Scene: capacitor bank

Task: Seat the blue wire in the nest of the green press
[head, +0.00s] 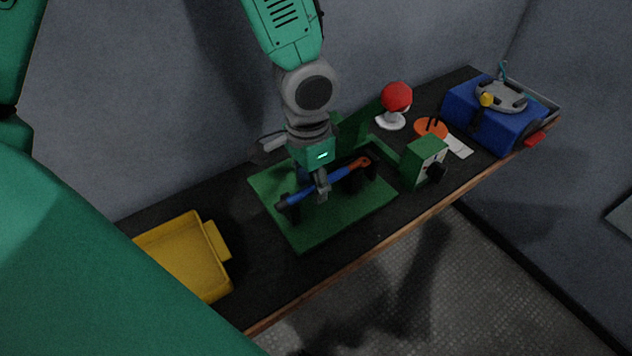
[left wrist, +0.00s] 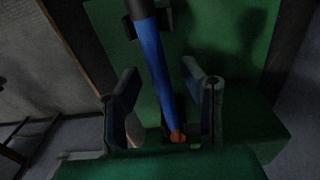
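The blue wire (head: 337,182) lies across black supports on the green base of the press, with a black end at left and an orange end at right. It also shows in the left wrist view (left wrist: 155,60). The green press has a flat plate (head: 325,227) and an upright block (head: 424,158) at its right; I cannot make out the nest clearly. My left gripper (head: 322,190) is down over the middle of the wire. In the left wrist view its fingers (left wrist: 160,95) stand apart on either side of the wire, with gaps visible. My right gripper is not in view.
A yellow tray (head: 219,241) sits at the left of the dark bench. A red domed button (head: 397,97) on a white base, an orange disc (head: 431,128) and a blue box (head: 512,128) with a grey top stand at the right. A wall runs behind.

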